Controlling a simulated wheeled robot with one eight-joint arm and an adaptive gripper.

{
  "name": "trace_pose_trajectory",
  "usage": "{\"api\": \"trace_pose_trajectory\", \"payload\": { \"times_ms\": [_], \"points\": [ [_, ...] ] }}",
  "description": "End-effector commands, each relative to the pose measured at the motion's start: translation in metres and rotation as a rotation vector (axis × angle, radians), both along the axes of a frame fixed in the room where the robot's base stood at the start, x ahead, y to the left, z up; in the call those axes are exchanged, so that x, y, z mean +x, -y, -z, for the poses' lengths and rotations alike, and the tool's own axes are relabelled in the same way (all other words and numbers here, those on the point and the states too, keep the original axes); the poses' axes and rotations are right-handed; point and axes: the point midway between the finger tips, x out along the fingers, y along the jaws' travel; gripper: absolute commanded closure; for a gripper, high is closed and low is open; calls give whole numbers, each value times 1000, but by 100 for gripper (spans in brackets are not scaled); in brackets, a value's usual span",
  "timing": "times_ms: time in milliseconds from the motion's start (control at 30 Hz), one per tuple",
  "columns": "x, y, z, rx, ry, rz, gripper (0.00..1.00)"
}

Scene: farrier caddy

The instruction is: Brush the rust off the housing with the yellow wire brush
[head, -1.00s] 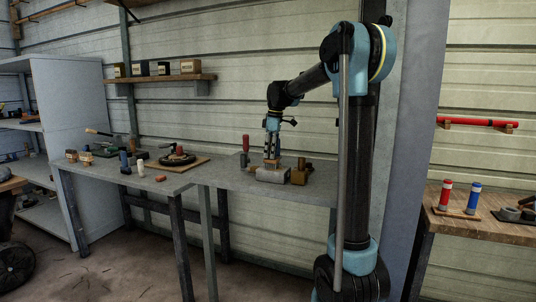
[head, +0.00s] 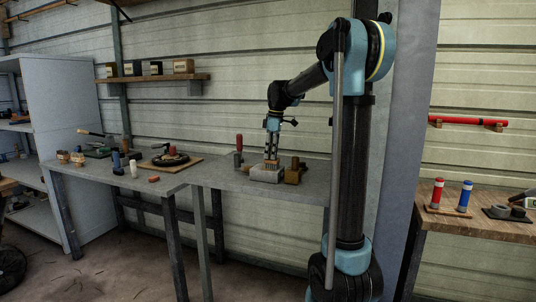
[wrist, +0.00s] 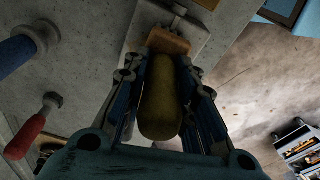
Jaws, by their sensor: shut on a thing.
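My gripper (head: 271,154) is shut on the yellow wire brush. In the wrist view, the brush's olive-yellow handle (wrist: 161,100) lies between the fingers, and its orange-brown head (wrist: 169,42) is beyond the fingertips. The housing (head: 267,175) is a pale grey block on the grey bench, directly below the brush. It also shows in the wrist view (wrist: 196,40), partly covered by the brush head. The bristles are hidden, so I cannot tell whether they touch the housing. Rust is not clear at this size.
A brass-brown block (head: 293,174) stands right beside the housing. A red-handled tool (head: 239,146) stands to its left. A blue-handled tool (wrist: 15,52) shows in the wrist view. The bench (head: 222,180) is clear at front left. Another table (head: 480,230) stands at the right.

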Motion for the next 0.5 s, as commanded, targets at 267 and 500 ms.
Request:
{"api": "trace_pose_trajectory", "payload": {
  "times_ms": [267, 500],
  "points": [
    [-5, 11, 1, 0, 0, 0, 100],
    [-4, 9, 2, -1, 0, -1, 100]
  ]
}}
